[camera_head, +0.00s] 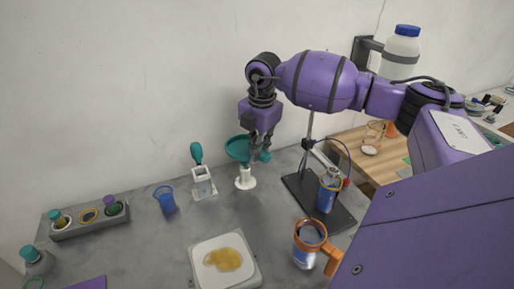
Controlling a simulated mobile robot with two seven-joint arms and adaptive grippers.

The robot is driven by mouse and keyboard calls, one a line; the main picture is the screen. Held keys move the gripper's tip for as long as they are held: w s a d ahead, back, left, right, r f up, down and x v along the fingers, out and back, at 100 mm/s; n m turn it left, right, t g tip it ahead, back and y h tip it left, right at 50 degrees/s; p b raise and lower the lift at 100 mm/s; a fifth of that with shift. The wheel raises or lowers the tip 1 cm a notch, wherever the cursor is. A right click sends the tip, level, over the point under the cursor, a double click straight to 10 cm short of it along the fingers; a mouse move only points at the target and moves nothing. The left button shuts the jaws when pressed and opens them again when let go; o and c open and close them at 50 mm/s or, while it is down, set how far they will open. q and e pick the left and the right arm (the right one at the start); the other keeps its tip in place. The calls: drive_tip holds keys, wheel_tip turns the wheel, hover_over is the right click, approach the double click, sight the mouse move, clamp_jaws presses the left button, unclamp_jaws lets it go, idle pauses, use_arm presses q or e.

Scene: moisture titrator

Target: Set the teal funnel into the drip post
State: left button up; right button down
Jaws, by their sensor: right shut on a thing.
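The teal funnel (237,148) is in the head view, with its wide bowl to the left of my right gripper's fingers. My right gripper (258,156) points down from above and is shut on the funnel. The white drip post (245,180) stands on the grey bench just below the funnel. The fingers partly cover the funnel's lower part, so I cannot tell whether its stem touches the post or is inside it. My left gripper is not in view.
A white stand with a teal-handled tool (203,183) and a blue cup (165,200) are left of the post. A dark stand base (335,217) with a blue bottle is to the right. An orange-handled jug (306,250) and a white tray (204,275) are in front.

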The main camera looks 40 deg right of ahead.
drive_tip(key=shift+f, duration=0.6)
drive_tip(key=shift+f+b, duration=0.3)
drive_tip(key=shift+f, duration=0.65)
drive_tip(key=shift+r, duration=0.1)
drive_tip(key=c, duration=1.8)
unclamp_jaws()
drive_tip(key=shift+o, duration=0.7)
drive_tip(key=o, duration=0.5)
drive_tip(key=shift+c, duration=0.2)
drive_tip(key=shift+r, duration=0.15)
